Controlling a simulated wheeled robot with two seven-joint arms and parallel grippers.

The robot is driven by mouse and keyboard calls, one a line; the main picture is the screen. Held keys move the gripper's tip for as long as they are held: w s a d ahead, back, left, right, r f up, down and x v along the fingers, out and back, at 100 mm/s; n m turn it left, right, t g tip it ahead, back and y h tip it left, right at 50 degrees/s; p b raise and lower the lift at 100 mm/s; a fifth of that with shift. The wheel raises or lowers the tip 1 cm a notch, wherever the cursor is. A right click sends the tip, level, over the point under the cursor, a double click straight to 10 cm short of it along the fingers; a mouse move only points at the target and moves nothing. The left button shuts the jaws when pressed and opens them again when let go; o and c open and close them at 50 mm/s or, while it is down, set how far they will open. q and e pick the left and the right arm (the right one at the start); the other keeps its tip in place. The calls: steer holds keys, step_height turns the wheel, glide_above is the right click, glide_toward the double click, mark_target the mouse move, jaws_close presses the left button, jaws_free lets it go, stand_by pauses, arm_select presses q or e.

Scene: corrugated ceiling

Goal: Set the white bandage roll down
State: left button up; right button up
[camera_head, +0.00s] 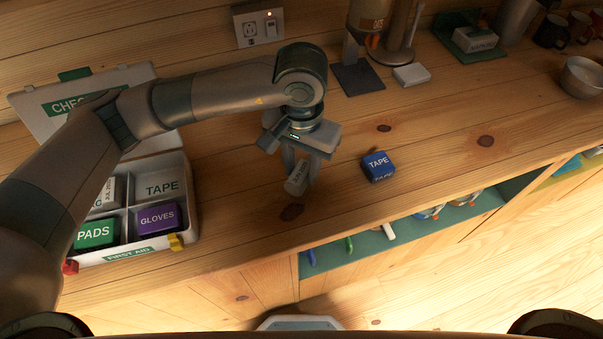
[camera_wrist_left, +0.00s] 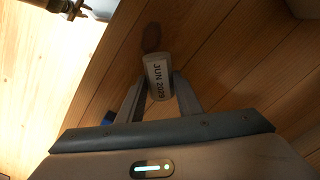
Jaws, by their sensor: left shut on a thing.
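The white bandage roll (camera_head: 298,178) is between the fingers of my left gripper (camera_head: 301,172), over the wooden counter right of the first-aid box. In the left wrist view my left gripper (camera_wrist_left: 160,95) is shut on the roll (camera_wrist_left: 158,76), whose label reads JUN 2029. In the head view the roll looks tilted and close to the counter; I cannot tell whether it touches. My right gripper is not in view.
The open first-aid box (camera_head: 192,222) holds green PADS (camera_head: 95,233), purple GLOVES (camera_head: 157,218) and a white roll (camera_head: 108,192); its TAPE compartment (camera_head: 162,187) is empty. A blue TAPE box (camera_head: 378,166) stands right of the gripper.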

mark_target(302, 171)
arm_select(q)
step_height(302, 171, down, 3)
steer(key=shift+r+p, duration=0.2)
steer(key=shift+p, duration=0.55)
steer(key=shift+f, duration=0.35)
steer(key=shift+f+b, duration=0.2)
steer(key=shift+b, duration=0.15)
steer(key=o, duration=1)
steer(key=shift+r, duration=0.1)
